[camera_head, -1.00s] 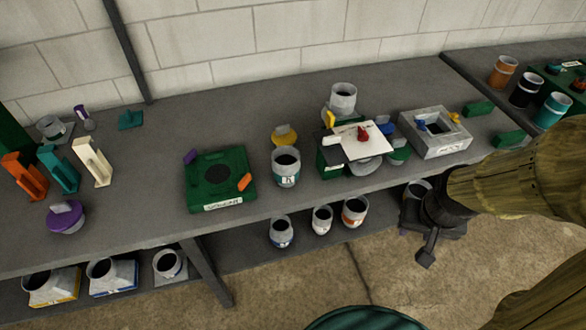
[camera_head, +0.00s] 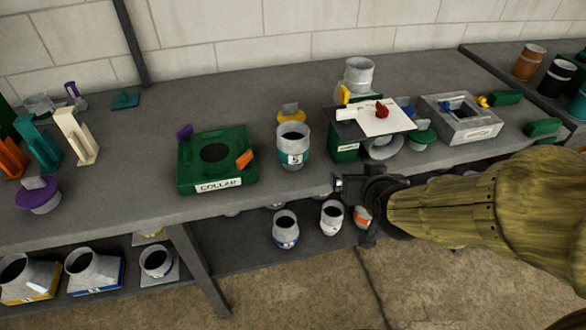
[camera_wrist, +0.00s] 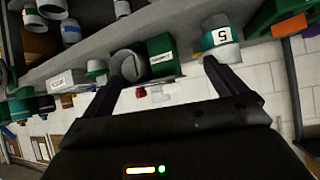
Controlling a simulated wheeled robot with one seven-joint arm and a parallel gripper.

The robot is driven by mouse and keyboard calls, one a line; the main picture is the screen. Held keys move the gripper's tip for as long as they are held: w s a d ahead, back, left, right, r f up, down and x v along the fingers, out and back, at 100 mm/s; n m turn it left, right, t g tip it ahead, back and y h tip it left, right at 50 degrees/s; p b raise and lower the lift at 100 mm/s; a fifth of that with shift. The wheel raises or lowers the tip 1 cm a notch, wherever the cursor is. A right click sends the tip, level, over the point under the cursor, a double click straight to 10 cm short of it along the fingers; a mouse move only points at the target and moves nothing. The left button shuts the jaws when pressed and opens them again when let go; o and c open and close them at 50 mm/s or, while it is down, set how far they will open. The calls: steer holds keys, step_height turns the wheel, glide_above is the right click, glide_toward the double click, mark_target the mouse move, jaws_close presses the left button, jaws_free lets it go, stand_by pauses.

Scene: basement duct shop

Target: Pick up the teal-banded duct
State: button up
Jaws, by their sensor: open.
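The teal-banded duct (camera_head: 293,150) is a short grey metal pipe with a teal band and a label reading 5. It stands upright on the bench, right of the green COLLAR block. In the wrist view the duct (camera_wrist: 220,47) is at the upper right, beyond the right finger and not between the fingers. My gripper (camera_head: 338,187) is at the bench's front edge, to the right of and nearer than the duct. Its two fingers (camera_wrist: 167,68) are apart and empty in the wrist view.
The green COLLAR block (camera_head: 190,178) lies left of the duct. A yellow-handled piece (camera_head: 290,108) is just behind it. A green box with a white sheet (camera_head: 390,122) and a grey metal box (camera_head: 470,131) stand right. Several ducts sit on the lower shelf (camera_head: 255,255).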

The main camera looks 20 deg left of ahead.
steer(key=s+a+f+n+t+y+b, duration=0.1)
steer(key=a+t+y+b, duration=0.1)
steer(key=a+b, duration=0.3)
steer(key=s+a+f+t+y+b, duration=0.1)
steer(key=a+t+b, duration=0.3)
steer(key=b, duration=0.4)
steer(key=shift+s+a+n+y, duration=0.4)
steer(key=shift+s+a+y, duration=0.2)
steer(key=shift+a, duration=0.2)
steer(key=shift+w, duration=0.1)
steer(key=p+x, duration=0.4)
steer(key=p, duration=0.3)
steer(key=shift+w+a+r+p, duration=0.1)
steer(key=shift+r+p, duration=0.05)
steer(key=shift+p, duration=0.25)
steer(key=shift+w+a+p, duration=0.1)
steer(key=shift+w+p, duration=0.1)
steer(key=shift+p, duration=1.05)
